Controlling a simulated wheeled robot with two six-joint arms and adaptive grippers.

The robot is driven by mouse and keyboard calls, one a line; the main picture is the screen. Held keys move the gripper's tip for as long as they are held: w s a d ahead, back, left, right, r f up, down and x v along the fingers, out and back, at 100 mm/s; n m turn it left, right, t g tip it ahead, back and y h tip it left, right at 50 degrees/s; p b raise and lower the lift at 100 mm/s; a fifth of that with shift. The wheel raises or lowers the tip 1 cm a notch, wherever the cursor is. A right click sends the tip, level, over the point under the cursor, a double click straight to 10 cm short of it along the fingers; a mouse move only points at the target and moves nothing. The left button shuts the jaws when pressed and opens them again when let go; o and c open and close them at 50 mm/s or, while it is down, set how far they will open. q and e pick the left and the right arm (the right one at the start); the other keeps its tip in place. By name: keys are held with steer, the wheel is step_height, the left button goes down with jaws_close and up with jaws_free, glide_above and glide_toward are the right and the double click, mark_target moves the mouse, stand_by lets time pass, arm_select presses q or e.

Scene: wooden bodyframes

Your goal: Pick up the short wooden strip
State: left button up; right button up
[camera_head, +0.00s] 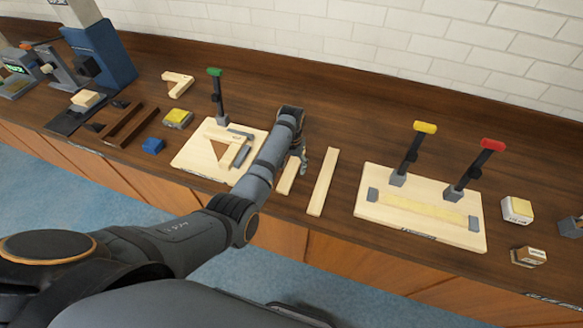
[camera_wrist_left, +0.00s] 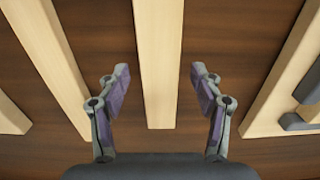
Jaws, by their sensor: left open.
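The short wooden strip (camera_head: 287,177) lies on the brown bench, partly hidden behind my left arm in the head view. In the left wrist view the short strip (camera_wrist_left: 158,65) runs down the middle, its near end between the two fingers. My left gripper (camera_head: 303,160) is over the strip; in the wrist view the gripper (camera_wrist_left: 159,85) is open, one finger on each side with a gap to the wood. Whether the fingers are level with the strip cannot be told. My right gripper is not in view.
A longer wooden strip (camera_head: 322,183) lies close to the right. Further right is a board (camera_head: 381,222) with yellow-handled and red-handled clamps. To the left, another board (camera_head: 190,157) holds a wooden frame and a green-topped clamp. A brick wall (camera_head: 330,30) stands behind.

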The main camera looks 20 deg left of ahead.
arm_select(q)
steer(key=c, duration=1.3)
